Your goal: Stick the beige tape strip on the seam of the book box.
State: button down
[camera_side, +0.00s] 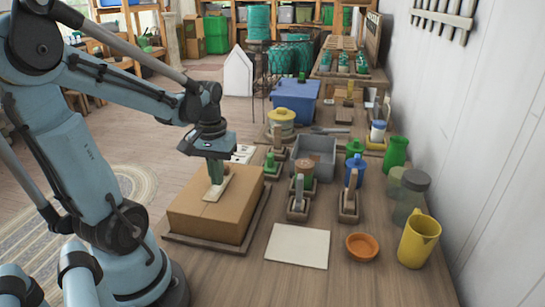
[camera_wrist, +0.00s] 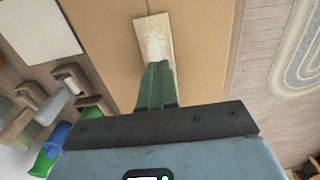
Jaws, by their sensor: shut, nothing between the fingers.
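The book box (camera_side: 219,213) is a closed brown cardboard box on a dark wooden tray (camera_side: 262,217). The beige tape strip (camera_side: 222,182) lies on top of the box; it also shows in the wrist view (camera_wrist: 153,40), running along the seam line, with a pale worn-looking middle. My gripper (camera_side: 215,184) points down at the strip with its green fingers shut, nothing between them. In the wrist view the fingertips (camera_wrist: 157,68) meet at the near end of the strip. I cannot tell whether they touch it. The fingers hide the strip's near end.
A white sheet (camera_side: 297,246), a terracotta dish (camera_side: 362,246) and a yellow jug (camera_side: 419,240) lie to the right of the box. Holders with tools (camera_side: 298,202), a grey bin (camera_side: 314,155) and a blue bin (camera_side: 294,98) stand behind. Bare tabletop lies in front.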

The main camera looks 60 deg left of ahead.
jog(key=shift+f, duration=0.4)
dwell(0.6)
jog(key=shift+r, duration=0.15)
dwell(0.5)
jog(key=shift+r, duration=2.85)
jog(key=w+d+m+t, duration=0.3)
jog(key=d+m, duration=0.1)
jog(key=d, duration=0.4)
jog(key=w+d+m+t, duration=0.3)
jog(key=d+m+t, duration=0.1)
jog(key=d, duration=0.4)
jog(key=shift+w+d+f+m, duration=0.2)
jog(key=shift+w+m, duration=0.1)
jog(key=shift+m, duration=0.2)
